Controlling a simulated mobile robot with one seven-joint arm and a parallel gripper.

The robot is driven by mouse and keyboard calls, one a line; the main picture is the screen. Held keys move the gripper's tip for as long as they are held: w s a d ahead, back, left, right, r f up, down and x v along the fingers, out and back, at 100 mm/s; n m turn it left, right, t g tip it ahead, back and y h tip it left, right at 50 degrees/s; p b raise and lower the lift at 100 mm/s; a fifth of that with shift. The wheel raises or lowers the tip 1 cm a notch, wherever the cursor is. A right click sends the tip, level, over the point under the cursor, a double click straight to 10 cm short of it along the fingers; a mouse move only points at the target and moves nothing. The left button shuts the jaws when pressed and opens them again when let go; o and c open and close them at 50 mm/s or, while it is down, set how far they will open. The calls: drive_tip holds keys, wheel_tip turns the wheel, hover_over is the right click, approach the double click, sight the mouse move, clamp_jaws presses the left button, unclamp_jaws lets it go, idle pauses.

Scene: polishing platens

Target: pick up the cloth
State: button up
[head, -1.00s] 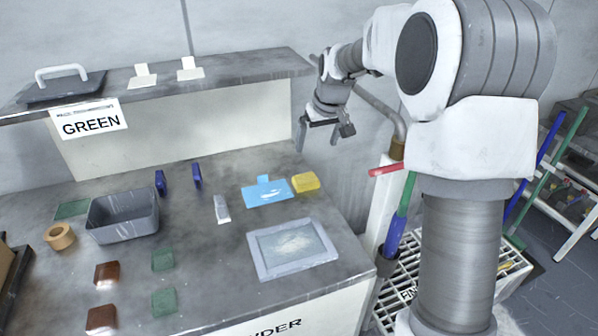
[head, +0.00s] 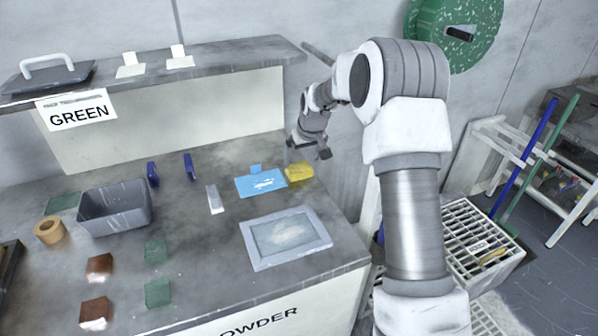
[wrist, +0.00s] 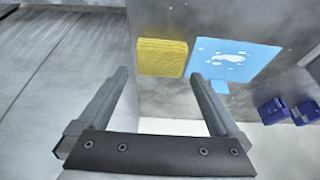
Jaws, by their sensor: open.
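A light blue cloth (head: 261,183) with white marks lies flat on the grey worktop, with a small blue tab at its back edge. It also shows in the wrist view, upper right of centre (wrist: 229,57). A yellow sponge-like block (head: 299,172) lies close against its right side, and appears left of the cloth in the wrist view (wrist: 162,57). My gripper (head: 306,154) is open and empty, just behind and above the yellow block near the worktop's back right. In the wrist view its fingertips (wrist: 158,77) spread below the block, the right one nearest the cloth.
A framed tray (head: 243,246) lies in front of the cloth. A small grey-white item (head: 213,197) and two dark blue pieces stand left of it. A grey bin (head: 146,218) is further left. A raised shelf (head: 120,81) runs along the back.

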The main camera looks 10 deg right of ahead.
sight(299, 168)
drive_tip(key=x, duration=0.5)
drive_tip(key=shift+s, duration=0.15)
drive_tip(key=c, duration=1)
drive_tip(key=shift+o, duration=0.2)
wheel_tip(299, 168, up, 10)
drive_tip(key=shift+p, duration=0.3)
drive_tip(key=shift+a, duration=0.1)
